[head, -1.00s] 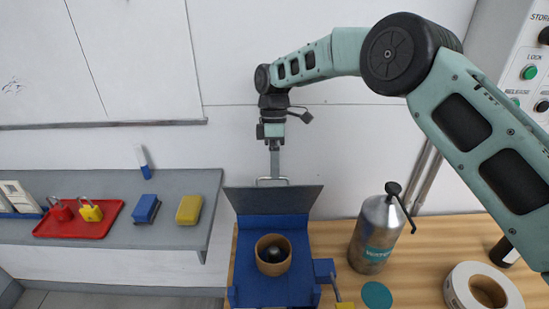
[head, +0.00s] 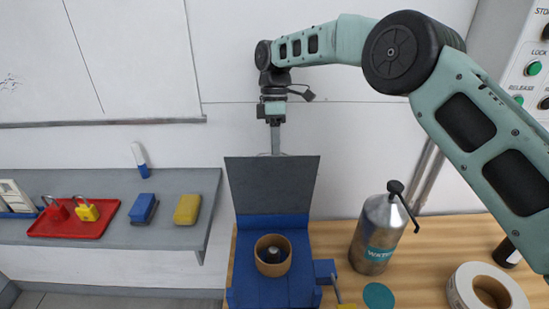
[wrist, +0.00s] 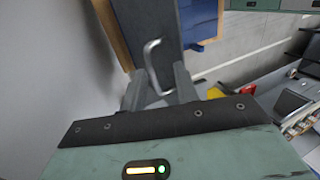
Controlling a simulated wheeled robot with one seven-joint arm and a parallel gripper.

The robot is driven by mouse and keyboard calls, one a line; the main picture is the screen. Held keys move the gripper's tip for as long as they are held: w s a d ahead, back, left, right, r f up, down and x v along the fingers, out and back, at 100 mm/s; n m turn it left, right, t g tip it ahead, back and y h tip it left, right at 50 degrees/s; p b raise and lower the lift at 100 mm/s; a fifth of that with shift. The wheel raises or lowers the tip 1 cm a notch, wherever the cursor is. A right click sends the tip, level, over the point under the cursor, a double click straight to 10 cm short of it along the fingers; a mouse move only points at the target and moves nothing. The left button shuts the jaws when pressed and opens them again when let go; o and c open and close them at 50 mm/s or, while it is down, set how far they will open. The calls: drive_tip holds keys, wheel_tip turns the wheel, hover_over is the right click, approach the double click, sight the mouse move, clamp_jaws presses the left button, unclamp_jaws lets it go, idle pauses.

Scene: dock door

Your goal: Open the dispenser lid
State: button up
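The dispenser (head: 250,290) is a blue box with a brown roll (head: 272,268) in it. Its dark grey lid (head: 272,190) stands raised, steeply tilted, at the back. The inside of the box is exposed. My gripper (head: 276,150) is at the lid's top edge, its tips hidden behind the lid in the head view. In the wrist view, my gripper (wrist: 159,84) has its two fingers apart, with the silver lid handle (wrist: 152,62) between them. I see a gap between the fingers and no clear clamp on the handle.
A metal water bottle (head: 378,235), a teal disc (head: 379,296) and a white tape roll (head: 487,292) stand on the wooden bench right of the dispenser. A grey shelf (head: 105,236) at left holds a red tray (head: 40,229) with padlocks. A white wall is behind.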

drive_tip(key=v, duration=0.3)
drive_tip(key=shift+s+a+r, duration=0.15)
drive_tip(key=shift+s+r, duration=0.1)
drive_tip(key=shift+s, duration=0.05)
drive_tip(key=shift+r, duration=0.1)
drive_tip(key=s+a+r+m+t+b, duration=0.1)
drive_tip(key=s+r+m, duration=0.1)
drive_tip(key=s, duration=0.7)
drive_tip(key=s+a+r+m+t, duration=0.1)
drive_tip(key=s+r+m, duration=0.1)
drive_tip(key=s, duration=0.6)
drive_tip(key=s+d+f+m, duration=0.1)
drive_tip(key=s+d+m, duration=0.1)
drive_tip(key=s+d, duration=0.2)
drive_tip(key=s+d+f+m+t, duration=0.1)
drive_tip(key=s+d, duration=0.3)
drive_tip(key=s, duration=0.6)
drive_tip(key=s+d+f+m+b, duration=0.1)
drive_tip(key=s+d+f+m, duration=0.1)
drive_tip(key=s, duration=0.5)
drive_tip(key=d+f, duration=0.1)
drive_tip(key=d, duration=0.1)
drive_tip(key=shift+s+d+f+m+t+y, duration=0.15)
drive_tip(key=shift+s+d+m+t+y, duration=0.15)
drive_tip(key=shift+d+m+t, duration=0.1)
